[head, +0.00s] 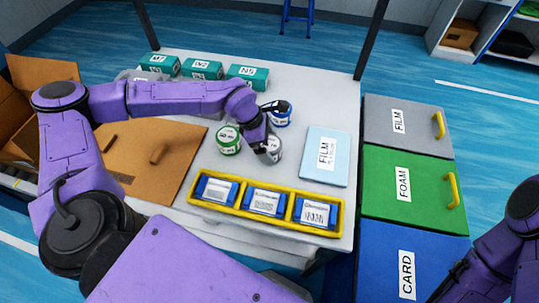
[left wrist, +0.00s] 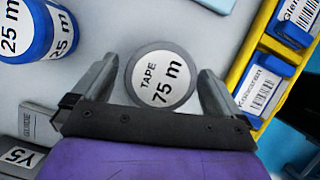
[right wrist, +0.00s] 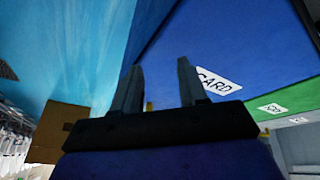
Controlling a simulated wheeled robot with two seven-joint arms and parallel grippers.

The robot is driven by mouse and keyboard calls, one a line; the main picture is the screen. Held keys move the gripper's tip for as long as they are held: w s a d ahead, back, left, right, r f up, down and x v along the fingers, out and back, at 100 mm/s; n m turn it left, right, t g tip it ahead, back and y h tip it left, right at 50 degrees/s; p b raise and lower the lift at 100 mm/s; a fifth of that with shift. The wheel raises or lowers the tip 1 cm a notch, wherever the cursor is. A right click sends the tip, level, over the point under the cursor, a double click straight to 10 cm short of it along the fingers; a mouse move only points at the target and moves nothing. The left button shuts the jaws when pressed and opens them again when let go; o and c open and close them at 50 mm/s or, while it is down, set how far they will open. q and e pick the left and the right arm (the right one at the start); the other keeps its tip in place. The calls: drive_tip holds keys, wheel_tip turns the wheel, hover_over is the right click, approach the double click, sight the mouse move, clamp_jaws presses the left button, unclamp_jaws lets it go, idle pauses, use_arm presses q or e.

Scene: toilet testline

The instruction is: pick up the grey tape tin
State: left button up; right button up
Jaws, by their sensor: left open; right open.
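The grey tape tin (head: 271,150) stands on the white table, partly hidden by my left gripper (head: 265,143) in the head view. In the left wrist view the tin (left wrist: 161,79) shows its round white label reading "TAPE 75 m". It sits between the two fingers of my left gripper (left wrist: 158,88), which is open, with a narrow gap at each side. My right gripper (right wrist: 155,88) is open and empty in the right wrist view, away from the table over the blue CARD bin (right wrist: 240,45).
A green tin (head: 228,140) and a blue tin (head: 279,114) stand close to the grey one. A yellow tray (head: 240,209) with blue packs lies in front. A light blue FILM pad (head: 326,156) lies right. Teal boxes (head: 203,69) stand behind.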

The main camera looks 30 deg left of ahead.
use_arm(q)
drive_tip(key=shift+b+x, duration=0.5)
drive_tip(key=shift+x, duration=0.6)
drive_tip(key=shift+r, duration=0.1)
drive_tip(key=c, duration=1.2)
